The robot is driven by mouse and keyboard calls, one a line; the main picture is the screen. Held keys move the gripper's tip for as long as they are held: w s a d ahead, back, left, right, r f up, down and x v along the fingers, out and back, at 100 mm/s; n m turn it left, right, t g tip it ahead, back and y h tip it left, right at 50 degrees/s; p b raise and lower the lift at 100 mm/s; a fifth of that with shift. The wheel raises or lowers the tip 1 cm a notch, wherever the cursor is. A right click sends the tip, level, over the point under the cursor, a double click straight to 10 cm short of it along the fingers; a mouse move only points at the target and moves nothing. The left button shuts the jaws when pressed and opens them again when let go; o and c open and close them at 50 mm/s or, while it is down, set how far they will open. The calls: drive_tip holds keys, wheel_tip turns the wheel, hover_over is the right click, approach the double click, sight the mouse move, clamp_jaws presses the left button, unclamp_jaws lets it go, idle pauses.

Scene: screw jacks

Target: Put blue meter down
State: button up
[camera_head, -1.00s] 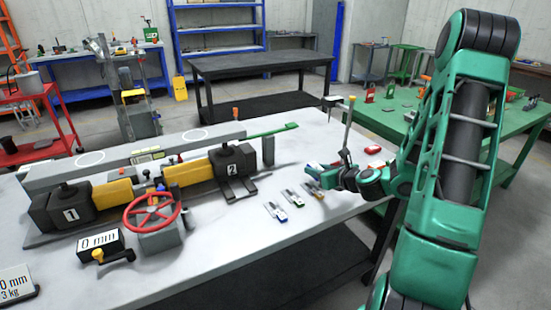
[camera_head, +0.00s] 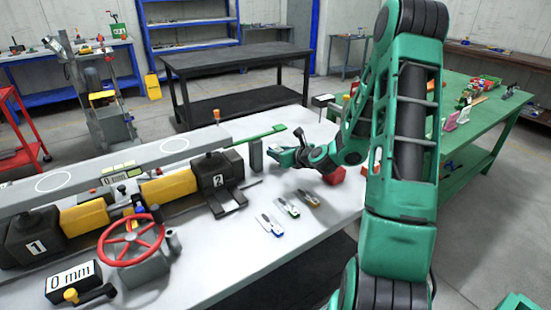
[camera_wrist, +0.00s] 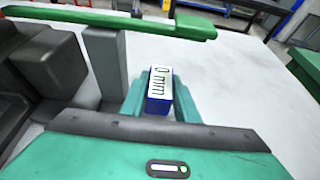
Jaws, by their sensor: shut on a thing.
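The blue meter (camera_wrist: 159,88) is a small block with blue sides and a white face reading "0 mm". In the wrist view it sits between the teal fingers of my gripper (camera_wrist: 155,95), which is shut on it. In the head view my gripper (camera_head: 281,154) is over the white table (camera_head: 235,270), just right of a grey post (camera_head: 257,155). The meter is too small and covered there to make out. I cannot tell whether it touches the table.
The jack rig (camera_head: 213,172) with a red handwheel (camera_head: 130,238) fills the table's left. A green bar (camera_head: 262,135) lies behind my gripper. Three small tools (camera_head: 287,207) lie in front, and a red box (camera_head: 335,175) to the right. The table's front middle is clear.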

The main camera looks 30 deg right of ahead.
drive_tip(key=f, duration=0.2)
drive_tip(key=shift+w+f, duration=0.35)
drive_tip(key=shift+f, duration=0.05)
drive_tip(key=shift+d+f, duration=0.2)
drive_tip(key=shift+f, duration=0.1)
drive_tip(key=shift+s+d+f, duration=0.1)
drive_tip(key=shift+d, duration=0.15)
drive_tip(key=o, duration=1.2)
drive_tip(key=shift+f, duration=0.1)
